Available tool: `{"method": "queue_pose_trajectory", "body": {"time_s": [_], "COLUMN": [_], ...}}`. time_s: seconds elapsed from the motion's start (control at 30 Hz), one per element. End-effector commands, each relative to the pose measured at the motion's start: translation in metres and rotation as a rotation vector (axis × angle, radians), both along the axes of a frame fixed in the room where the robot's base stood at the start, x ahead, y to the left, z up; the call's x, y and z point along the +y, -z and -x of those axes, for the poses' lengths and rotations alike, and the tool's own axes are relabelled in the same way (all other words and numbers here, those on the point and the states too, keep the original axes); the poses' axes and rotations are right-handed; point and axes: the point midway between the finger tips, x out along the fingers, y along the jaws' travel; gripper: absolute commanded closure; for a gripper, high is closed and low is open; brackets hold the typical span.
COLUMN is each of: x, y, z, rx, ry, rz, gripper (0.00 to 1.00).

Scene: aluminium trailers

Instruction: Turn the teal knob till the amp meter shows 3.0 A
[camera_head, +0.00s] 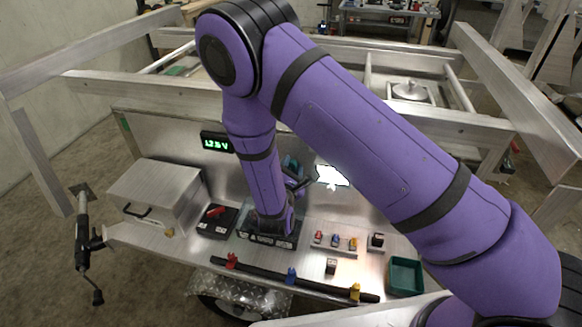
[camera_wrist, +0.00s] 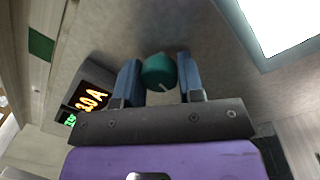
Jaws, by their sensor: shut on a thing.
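The teal knob (camera_wrist: 158,74) sits on the grey metal panel, a pale pointer mark on its lower edge. My gripper (camera_wrist: 158,66) is shut on it, one blue-grey finger on each side. In the head view, the knob (camera_head: 291,161) is partly hidden behind my arm. The amp meter (camera_wrist: 92,99) is at the left of the wrist view, its orange digits tilted. It ends in "0 A"; the first digit is hard to read, perhaps 3 or 2. Below it is a green readout (camera_wrist: 70,120), also seen in the head view (camera_head: 216,143).
A bright white panel (camera_head: 331,176) is right of the knob. On the bench are a black box with a red lever (camera_head: 214,221), small coloured parts (camera_head: 336,241) and a green bin (camera_head: 405,276). A metal box (camera_head: 155,192) stands left. Trailer rails surround the arm.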

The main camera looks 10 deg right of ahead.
Motion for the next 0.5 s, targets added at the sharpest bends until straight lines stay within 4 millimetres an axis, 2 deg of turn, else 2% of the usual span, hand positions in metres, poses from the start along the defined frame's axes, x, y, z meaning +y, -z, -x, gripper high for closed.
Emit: {"method": "queue_pose_trajectory", "body": {"time_s": [0.07, 0.1, 0.2, 0.5], "x": [0.0007, 0.0007, 0.0004, 0.0009], "y": [0.0003, 0.0003, 0.0002, 0.0004], "z": [0.0005, 0.0005, 0.0004, 0.002], "rx": [0.0, 0.001, 0.001, 0.001], "ry": [-0.001, -0.001, -0.001, -0.001], "rz": [0.0, 0.0, 0.001, 0.001], "gripper": [0.88, 0.58, 0.39, 0.39]}}
